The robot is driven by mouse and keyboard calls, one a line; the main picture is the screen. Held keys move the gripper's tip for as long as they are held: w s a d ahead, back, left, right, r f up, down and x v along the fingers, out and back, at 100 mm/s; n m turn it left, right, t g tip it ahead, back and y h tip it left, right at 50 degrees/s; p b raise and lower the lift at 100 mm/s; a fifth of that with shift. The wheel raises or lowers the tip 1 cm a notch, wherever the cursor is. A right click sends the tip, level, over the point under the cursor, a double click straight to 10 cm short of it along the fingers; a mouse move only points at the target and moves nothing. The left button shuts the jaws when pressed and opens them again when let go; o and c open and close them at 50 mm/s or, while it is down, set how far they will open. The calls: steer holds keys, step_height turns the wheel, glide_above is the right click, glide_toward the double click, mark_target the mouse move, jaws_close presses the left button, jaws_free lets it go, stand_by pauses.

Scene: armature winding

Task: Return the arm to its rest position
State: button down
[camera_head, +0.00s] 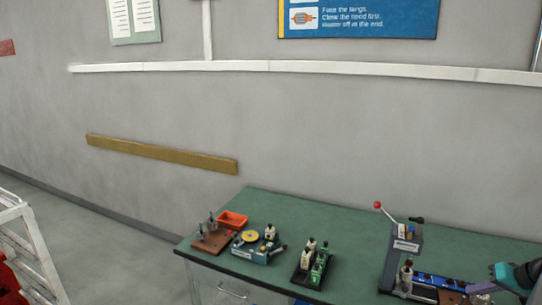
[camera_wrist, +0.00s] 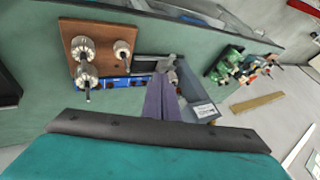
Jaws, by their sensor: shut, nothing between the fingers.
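My gripper (camera_wrist: 161,82) shows in the wrist view as two purple fingers pressed together, shut and empty. In the head view my gripper (camera_head: 472,288) is at the lower right corner, over the right end of the green workbench (camera_head: 345,222). In the wrist view its fingertips overlap the grey lever device (camera_wrist: 197,103) and the blue strip (camera_wrist: 128,82). The height above them is hard to judge. My arm is partly cut off by the head view's right edge.
The lever device (camera_head: 407,240) with its red knob stands close to my gripper. A brown block with metal posts (camera_wrist: 97,48) is nearby. Green-and-black tools (camera_head: 312,264), a yellow-disc device (camera_head: 258,243) and an orange tray (camera_head: 233,219) stand further left. A wall is behind.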

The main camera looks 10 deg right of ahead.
steer(key=w+a+f+n+g+y+b, duration=0.1)
steer(key=w+a+f, duration=0.2)
steer(key=a+f, duration=0.55)
steer(key=w+a+f+n+g+y+b, duration=0.1)
steer(key=w+a+f+n+g+b, duration=0.15)
steer(key=a+f, duration=0.6)
steer(key=w+a+f+g+y+b, duration=0.15)
steer(key=w+a+f, duration=0.35)
steer(key=a, duration=0.6)
steer(key=s+a+f+n+g+h+b, duration=0.1)
steer(key=s+a+f+g+b, duration=0.15)
steer(key=s+a+f, duration=0.8)
steer(key=s+a+f+n+g+b, duration=0.1)
steer(key=s+a+f+n+g, duration=0.15)
steer(key=s+a+f, duration=0.8)
steer(key=s+a+f+m+g+h, duration=0.1)
steer(key=s+f+h, duration=0.1)
steer(key=s+f, duration=0.4)
steer(key=s+a+f+m+g+h+b, duration=0.1)
steer(key=s+f+h, duration=0.2)
steer(key=s+f, duration=0.2)
steer(key=shift+s+f+g, duration=0.3)
steer(key=shift+s+f, duration=0.1)
steer(key=shift+f, duration=0.05)
